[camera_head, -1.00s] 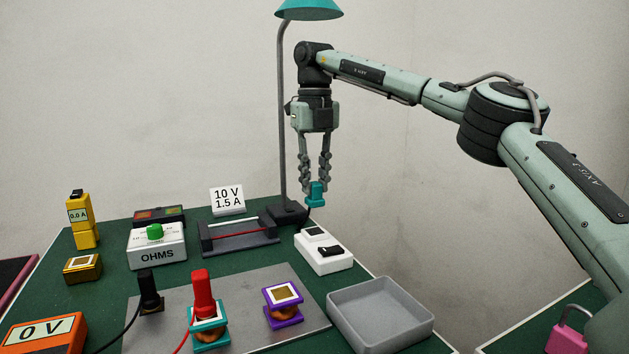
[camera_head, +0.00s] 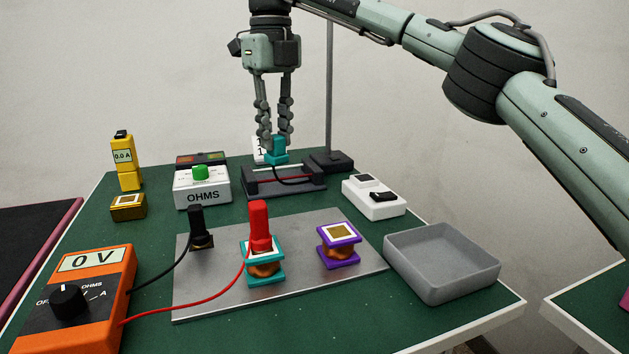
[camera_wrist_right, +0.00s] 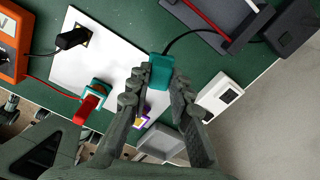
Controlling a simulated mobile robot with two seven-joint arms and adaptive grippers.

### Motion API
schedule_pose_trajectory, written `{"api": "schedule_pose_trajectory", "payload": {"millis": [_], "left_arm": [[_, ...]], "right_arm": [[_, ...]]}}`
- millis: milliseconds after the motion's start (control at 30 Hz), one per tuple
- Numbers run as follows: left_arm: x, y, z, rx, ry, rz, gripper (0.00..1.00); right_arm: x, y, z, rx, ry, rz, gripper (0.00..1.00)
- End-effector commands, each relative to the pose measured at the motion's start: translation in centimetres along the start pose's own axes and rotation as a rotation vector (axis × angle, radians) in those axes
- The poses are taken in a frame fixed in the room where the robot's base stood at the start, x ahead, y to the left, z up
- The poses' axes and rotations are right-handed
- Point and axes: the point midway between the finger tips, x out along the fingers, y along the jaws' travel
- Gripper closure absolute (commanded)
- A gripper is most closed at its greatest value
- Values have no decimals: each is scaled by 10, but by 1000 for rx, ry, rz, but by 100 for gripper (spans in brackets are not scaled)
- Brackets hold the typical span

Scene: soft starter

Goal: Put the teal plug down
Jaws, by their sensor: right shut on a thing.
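The teal plug (camera_head: 276,151) is a small block held between the fingertips of my right gripper (camera_head: 274,140). It also shows in the right wrist view (camera_wrist_right: 161,69), where the fingers (camera_wrist_right: 159,80) close on its sides. A dark cord runs from the plug toward a dark stand with a red rod (camera_head: 285,180). In the head view the plug appears in front of the stand's back edge and the partly hidden white sign (camera_head: 259,150); it appears to hang above the table. My left gripper is not in view.
On the green table are a grey metal plate (camera_head: 215,283) with a teal coil (camera_head: 263,270), a purple coil (camera_head: 338,257) and a black plug (camera_head: 200,230). A white switch box (camera_head: 374,200), an empty grey tray (camera_head: 440,290), an OHMS box (camera_head: 202,192) and an orange meter (camera_head: 75,300) surround it.

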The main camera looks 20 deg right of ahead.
Motion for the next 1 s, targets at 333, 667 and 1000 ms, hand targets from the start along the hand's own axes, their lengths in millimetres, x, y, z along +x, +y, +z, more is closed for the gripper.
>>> {"api": "schedule_pose_trajectory", "payload": {"millis": [333, 667, 1000], "left_arm": [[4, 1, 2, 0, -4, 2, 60], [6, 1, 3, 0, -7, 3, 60], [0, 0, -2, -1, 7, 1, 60]], "right_arm": [[42, -70, -8, 3, 1, 0, 100], [68, -80, -9, -1, 3, -1, 100], [88, -79, -8, 0, -1, 0, 100]]}}
